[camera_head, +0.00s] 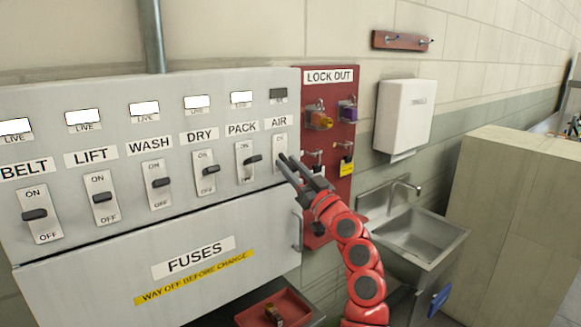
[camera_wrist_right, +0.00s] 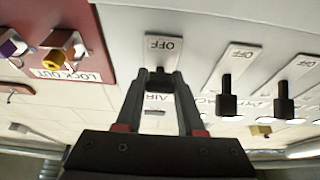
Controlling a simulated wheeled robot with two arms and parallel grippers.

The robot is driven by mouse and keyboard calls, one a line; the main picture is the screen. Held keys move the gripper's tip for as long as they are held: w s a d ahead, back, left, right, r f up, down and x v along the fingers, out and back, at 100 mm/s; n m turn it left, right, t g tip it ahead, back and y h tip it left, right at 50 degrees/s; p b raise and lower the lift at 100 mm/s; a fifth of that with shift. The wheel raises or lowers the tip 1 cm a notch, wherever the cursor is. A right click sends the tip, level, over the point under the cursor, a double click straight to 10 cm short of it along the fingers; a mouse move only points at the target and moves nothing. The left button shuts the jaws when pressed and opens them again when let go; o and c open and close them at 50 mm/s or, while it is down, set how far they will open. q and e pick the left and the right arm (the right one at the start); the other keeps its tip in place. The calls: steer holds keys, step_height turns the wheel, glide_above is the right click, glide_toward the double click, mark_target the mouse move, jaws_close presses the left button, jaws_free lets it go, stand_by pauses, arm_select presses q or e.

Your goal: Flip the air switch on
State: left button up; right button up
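The air switch (camera_head: 280,144) is the rightmost switch on the grey panel, under the AIR label. Its indicator window (camera_head: 278,95) is dark, while the other windows are white. My right gripper (camera_head: 287,159) is at this switch, with its fingertips over the lower part of the plate, hiding the lever in the head view. In the right wrist view, seen upside down, the right gripper (camera_wrist_right: 161,80) has its fingers on both sides of the dark lever (camera_wrist_right: 159,77), which fills the gap between the tips. The lever's exact position is hard to tell. My left gripper is not in view.
The pack switch (camera_head: 245,161) stands close to the left of the air switch, with several more switches beyond. The red lock-out board (camera_head: 328,90) with padlocks is close on the right. A fuses cover (camera_head: 200,275) with a handle lies below, and a sink (camera_head: 425,240) stands farther right.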

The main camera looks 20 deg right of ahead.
mark_target(281, 153)
jaws_close()
steer(key=shift+r, duration=0.1)
steer(key=r+g+p, duration=0.1)
steer(key=p, duration=0.2)
steer(key=shift+s, duration=0.1)
steer(key=shift+s+d+r+g+h+p, duration=0.1)
steer(key=shift+r+g+h+p, duration=0.4)
steer(key=shift+g, duration=0.4)
steer(key=shift+r+g+h, duration=0.15)
steer(key=shift+g+h, duration=0.15)
steer(key=shift+g, duration=0.5)
steer(key=r+g+h, duration=0.1)
steer(key=g, duration=0.2)
steer(key=shift+r, duration=0.2)
steer(key=shift+w+r+g+h, duration=0.2)
steer(key=shift+g+h, duration=0.1)
steer(key=shift+g, duration=0.4)
steer(key=shift+w+r+g+h, duration=0.15)
steer(key=shift+g+h, duration=0.15)
steer(key=shift+g, duration=0.4)
